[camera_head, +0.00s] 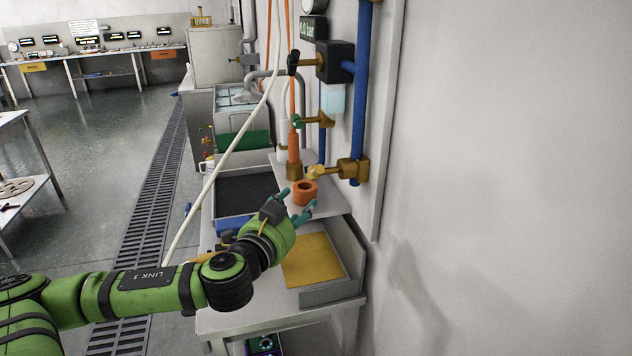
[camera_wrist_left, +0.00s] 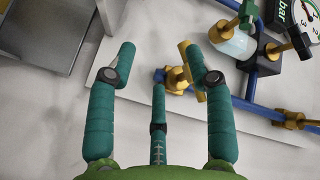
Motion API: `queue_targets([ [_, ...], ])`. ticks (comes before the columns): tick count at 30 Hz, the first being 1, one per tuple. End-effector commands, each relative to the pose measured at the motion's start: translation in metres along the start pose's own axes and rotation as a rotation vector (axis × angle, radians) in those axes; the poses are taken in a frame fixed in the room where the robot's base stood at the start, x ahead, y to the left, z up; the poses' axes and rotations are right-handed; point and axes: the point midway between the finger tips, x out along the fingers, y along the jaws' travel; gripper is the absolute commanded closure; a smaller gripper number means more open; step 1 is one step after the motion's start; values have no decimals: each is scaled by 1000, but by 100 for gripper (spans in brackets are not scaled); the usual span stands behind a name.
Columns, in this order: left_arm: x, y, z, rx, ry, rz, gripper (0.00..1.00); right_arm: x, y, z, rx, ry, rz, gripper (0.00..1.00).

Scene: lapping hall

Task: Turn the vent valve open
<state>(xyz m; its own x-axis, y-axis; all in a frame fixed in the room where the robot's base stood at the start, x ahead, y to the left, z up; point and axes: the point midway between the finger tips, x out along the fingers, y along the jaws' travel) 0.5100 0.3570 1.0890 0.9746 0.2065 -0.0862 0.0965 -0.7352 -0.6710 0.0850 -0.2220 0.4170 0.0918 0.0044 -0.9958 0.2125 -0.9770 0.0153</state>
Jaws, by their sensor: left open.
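Several small valves sit on the blue pipework at the wall; I see no label that says which is the vent valve. The lowest is a brass valve with a yellow handle (camera_head: 324,171), which also shows in the left wrist view (camera_wrist_left: 184,52) beside a fingertip. Above it is a brass valve with a green handle (camera_head: 318,120), and higher a black-handled one (camera_head: 305,64) on a black block. My left gripper (camera_head: 299,202) is open and empty, below and in front of the yellow handle; its teal fingers (camera_wrist_left: 160,60) show in the wrist view. Contact with the handle cannot be told.
An orange ring-shaped part (camera_head: 305,190) lies on the bench just beyond my fingers. A tray with a yellow pad (camera_head: 312,262) is below, and a dark-lined tray (camera_head: 245,193) to the left. A white hose (camera_head: 228,150) hangs across the bench. The wall limits room on the right.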

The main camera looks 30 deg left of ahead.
Motion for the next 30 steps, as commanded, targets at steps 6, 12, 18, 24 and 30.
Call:
queue_targets([
  [6,-11,-17,-41,-7,110,2,48,5,0,1,0,0,0,60],
  [12,-5,-22,-46,-18,117,-3,48,-1,0,0,0,0,0,60],
  [18,17,-23,-51,-19,119,-1,48,-14,0,-1,0,-1,0,60],
  [24,43,-22,-53,-16,117,0,48,-26,1,-2,0,-1,0,60],
  [30,57,-20,-53,-11,118,1,48,-30,1,-2,0,-1,0,60],
])
